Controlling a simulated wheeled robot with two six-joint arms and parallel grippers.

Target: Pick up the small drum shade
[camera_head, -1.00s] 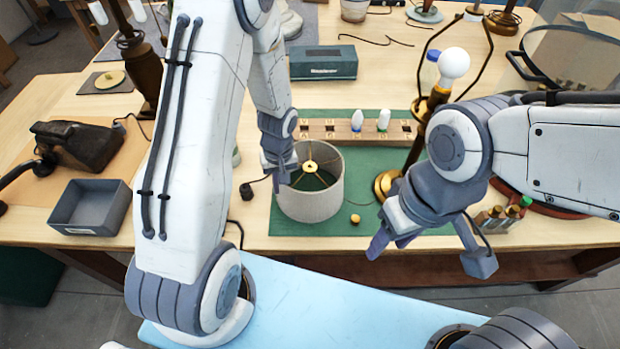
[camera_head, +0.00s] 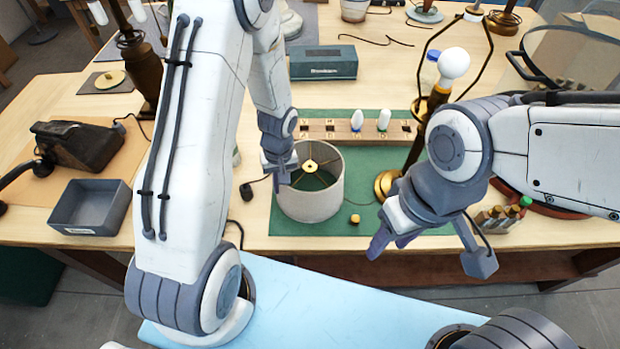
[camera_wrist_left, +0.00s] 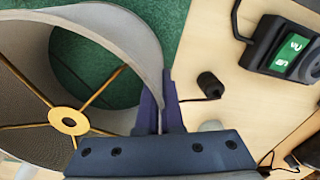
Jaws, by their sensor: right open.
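The small drum shade (camera_head: 310,201) is pale grey with a brass spider ring inside. It stands upright on the green mat (camera_head: 360,165) in the head view. It fills the left of the left wrist view (camera_wrist_left: 140,35). My left gripper (camera_head: 278,176) is at the shade's left rim. In the left wrist view, its fingers (camera_wrist_left: 161,108) lie on either side of the shade wall, one inside and one outside, closed on it. My right gripper (camera_head: 388,246) is open and empty, above the table's front edge, to the right of the shade.
A brass lamp with a white bulb (camera_head: 454,63) stands right of the shade. A wooden strip (camera_head: 340,129) holding bulbs lies behind it. A small yellow-brown piece (camera_head: 355,219) lies close in front. A black plug (camera_head: 246,191) is to the left. A grey tray (camera_head: 90,207) sits further left.

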